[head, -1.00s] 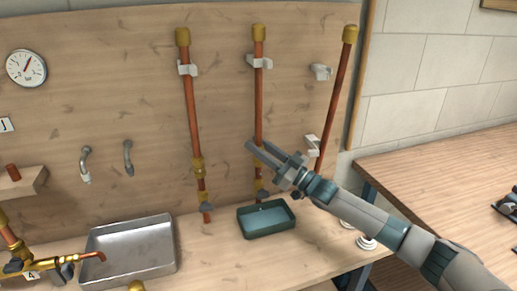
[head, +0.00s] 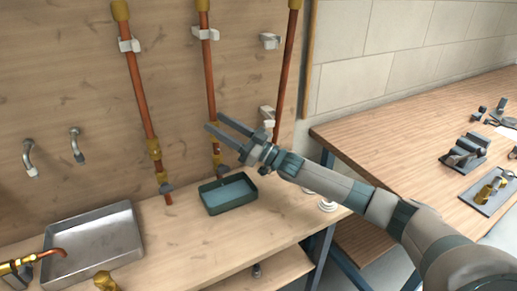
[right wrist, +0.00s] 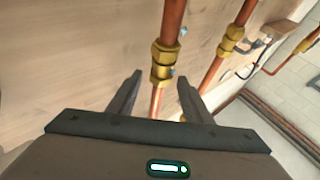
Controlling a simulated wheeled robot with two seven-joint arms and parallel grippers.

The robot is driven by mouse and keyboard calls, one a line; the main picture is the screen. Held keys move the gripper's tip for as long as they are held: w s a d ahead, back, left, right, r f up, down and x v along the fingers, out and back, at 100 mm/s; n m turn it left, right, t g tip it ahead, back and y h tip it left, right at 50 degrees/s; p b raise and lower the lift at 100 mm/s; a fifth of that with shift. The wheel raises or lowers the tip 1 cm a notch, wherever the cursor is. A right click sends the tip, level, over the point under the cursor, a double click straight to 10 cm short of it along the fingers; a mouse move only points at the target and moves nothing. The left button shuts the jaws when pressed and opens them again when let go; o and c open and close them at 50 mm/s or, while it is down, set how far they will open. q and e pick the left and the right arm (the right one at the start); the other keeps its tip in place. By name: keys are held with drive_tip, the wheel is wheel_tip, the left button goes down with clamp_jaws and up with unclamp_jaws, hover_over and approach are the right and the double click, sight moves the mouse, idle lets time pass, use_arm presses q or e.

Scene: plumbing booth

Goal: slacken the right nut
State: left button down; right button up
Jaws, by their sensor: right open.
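Copper pipes with brass fittings run up the wooden wall. In the head view the left pipe (head: 140,95) shows a brass nut (head: 154,150) low down. The middle pipe (head: 210,75) passes behind my right gripper (head: 215,121), which hides part of it. In the right wrist view a brass union (right wrist: 164,60) with stacked nuts sits on a pipe beyond and between my two open fingers (right wrist: 158,92). Another brass fitting (right wrist: 231,38) is on a pipe to its right. I cannot tell which fitting is the right nut. My left gripper is out of view.
A green tray (head: 229,208) stands on the bench below the right gripper. A metal basin (head: 95,245) is at the left. A third pipe (head: 287,70) leans at the right. A wooden table (head: 400,120) with tools stands further right.

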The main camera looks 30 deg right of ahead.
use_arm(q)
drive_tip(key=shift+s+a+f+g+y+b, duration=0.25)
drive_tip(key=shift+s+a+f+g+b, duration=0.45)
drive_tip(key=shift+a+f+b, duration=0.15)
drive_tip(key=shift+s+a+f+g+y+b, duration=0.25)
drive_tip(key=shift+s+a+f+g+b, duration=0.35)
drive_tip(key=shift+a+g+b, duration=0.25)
use_arm(e)
drive_tip(key=v, duration=1.5)
